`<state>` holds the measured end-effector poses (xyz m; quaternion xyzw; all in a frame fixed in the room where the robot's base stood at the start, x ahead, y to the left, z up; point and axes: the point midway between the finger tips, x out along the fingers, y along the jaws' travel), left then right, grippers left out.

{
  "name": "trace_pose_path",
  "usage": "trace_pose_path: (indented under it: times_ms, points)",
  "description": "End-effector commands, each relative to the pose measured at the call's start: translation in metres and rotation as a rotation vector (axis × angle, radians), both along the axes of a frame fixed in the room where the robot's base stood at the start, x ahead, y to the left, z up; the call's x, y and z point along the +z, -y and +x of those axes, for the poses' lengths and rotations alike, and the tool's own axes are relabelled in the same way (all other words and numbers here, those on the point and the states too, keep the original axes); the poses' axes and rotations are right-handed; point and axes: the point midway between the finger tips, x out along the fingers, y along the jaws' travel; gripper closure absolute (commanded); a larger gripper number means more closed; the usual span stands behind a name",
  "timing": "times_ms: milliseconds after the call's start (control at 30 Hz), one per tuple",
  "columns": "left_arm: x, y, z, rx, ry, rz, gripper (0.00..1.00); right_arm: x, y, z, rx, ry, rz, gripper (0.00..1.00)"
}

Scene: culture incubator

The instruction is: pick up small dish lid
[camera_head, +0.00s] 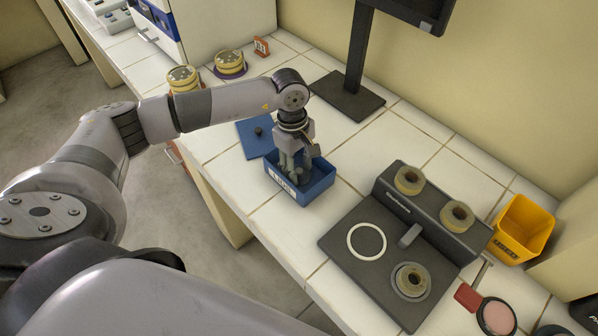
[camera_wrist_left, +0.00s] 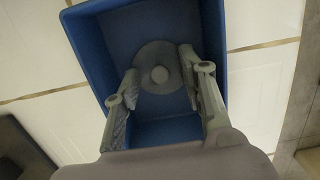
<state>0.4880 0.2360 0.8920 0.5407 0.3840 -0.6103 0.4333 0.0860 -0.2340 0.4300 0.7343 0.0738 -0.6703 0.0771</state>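My left gripper (camera_head: 298,172) points down into a small blue open box (camera_head: 319,186) on the white tiled bench. In the left wrist view, a round grey disc with a paler knob (camera_wrist_left: 159,74), which looks like the small dish lid, lies on the floor of the blue box (camera_wrist_left: 165,133). The two fingers of my left gripper (camera_wrist_left: 161,84) stand apart on either side of the disc, with nothing seen clamped between them. Whether a finger touches the disc, I cannot tell. In the head view the gripper and box wall hide the disc. My right gripper is out of view.
A blue flat lid with a dark knob (camera_head: 259,131) lies behind the box. A dark device (camera_head: 345,272) with several ring-shaped dishes stands to the right. A monitor stand (camera_head: 347,96), stacked yellowish dishes (camera_head: 229,62) and a yellow bin (camera_head: 521,229) are also on the bench.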

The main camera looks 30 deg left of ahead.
Motion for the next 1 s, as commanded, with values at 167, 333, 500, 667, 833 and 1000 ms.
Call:
trace_pose_path:
  times_ms: [167, 333, 500, 667, 833, 1000]
  points:
    - [0.0003, 0.0, 0.0001, 0.0, 0.0, 0.0, 0.7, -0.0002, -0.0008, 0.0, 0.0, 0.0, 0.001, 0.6]
    - [0.0006, 0.0, 0.0001, 0.0, 0.0, 0.0, 0.81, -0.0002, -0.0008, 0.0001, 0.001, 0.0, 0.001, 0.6]
    - [0.0007, 0.0, 0.0001, 0.0, 0.0, 0.0, 0.92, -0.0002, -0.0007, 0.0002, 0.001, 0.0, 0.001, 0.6]
    - [0.0007, 0.0, 0.0001, 0.0, 0.0, 0.0, 0.97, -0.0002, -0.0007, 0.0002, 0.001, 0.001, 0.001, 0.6]
    - [0.0008, -0.0002, 0.0002, 0.001, 0.0, 0.0, 0.97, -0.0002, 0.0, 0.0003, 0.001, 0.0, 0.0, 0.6]
    - [0.0056, 0.0001, 0.0008, 0.0, 0.002, -0.002, 0.97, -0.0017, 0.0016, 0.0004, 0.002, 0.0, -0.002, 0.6]
